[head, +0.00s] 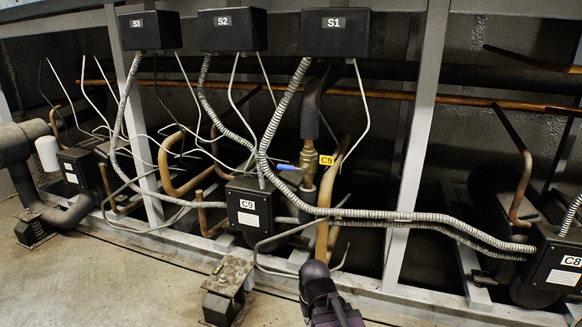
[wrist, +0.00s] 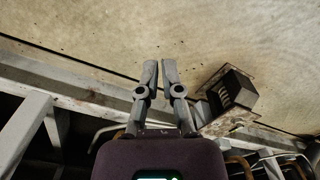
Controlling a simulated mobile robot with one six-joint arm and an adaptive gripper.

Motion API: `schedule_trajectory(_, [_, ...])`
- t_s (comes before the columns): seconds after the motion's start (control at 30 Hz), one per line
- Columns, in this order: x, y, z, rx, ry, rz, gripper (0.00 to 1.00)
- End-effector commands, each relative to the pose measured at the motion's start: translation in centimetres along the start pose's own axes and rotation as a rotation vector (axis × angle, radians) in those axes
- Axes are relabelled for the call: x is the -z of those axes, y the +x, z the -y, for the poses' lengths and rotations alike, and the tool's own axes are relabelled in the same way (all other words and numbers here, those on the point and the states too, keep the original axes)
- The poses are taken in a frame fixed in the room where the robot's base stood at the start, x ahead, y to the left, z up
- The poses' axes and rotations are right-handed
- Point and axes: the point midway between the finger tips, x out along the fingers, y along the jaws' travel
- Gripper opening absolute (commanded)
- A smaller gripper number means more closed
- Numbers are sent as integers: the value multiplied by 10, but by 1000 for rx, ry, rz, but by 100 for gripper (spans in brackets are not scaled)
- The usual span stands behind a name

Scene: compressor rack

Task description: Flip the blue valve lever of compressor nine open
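The blue valve lever (head: 288,167) sticks out to the left from a brass valve (head: 308,160) on the upright pipe, roughly across the pipe's line. My arm shows at the bottom middle of the head view, below the valve; my gripper cannot be made out there. In the wrist view my gripper (wrist: 160,64) is shut, its fingertips almost together, with nothing between them. The lever is not in the wrist view.
Ribbed grey conduits (head: 380,214) and thin cables run close around the valve. Steel uprights (head: 415,150) stand on both sides. A dark foot block (head: 228,282) sits on the floor in front; the wrist view shows a similar block (wrist: 235,92). Open floor (head: 110,285) lies left.

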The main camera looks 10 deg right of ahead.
Motion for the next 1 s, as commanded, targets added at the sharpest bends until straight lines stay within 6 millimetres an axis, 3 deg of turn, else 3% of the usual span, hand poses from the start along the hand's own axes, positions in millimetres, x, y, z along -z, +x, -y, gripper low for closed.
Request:
schedule_trajectory(0.37, [14, -33, 2, 44, -74, -24, 0])
schedule_trajectory(1.0, [59, -128, 4, 171, -327, -138, 0])
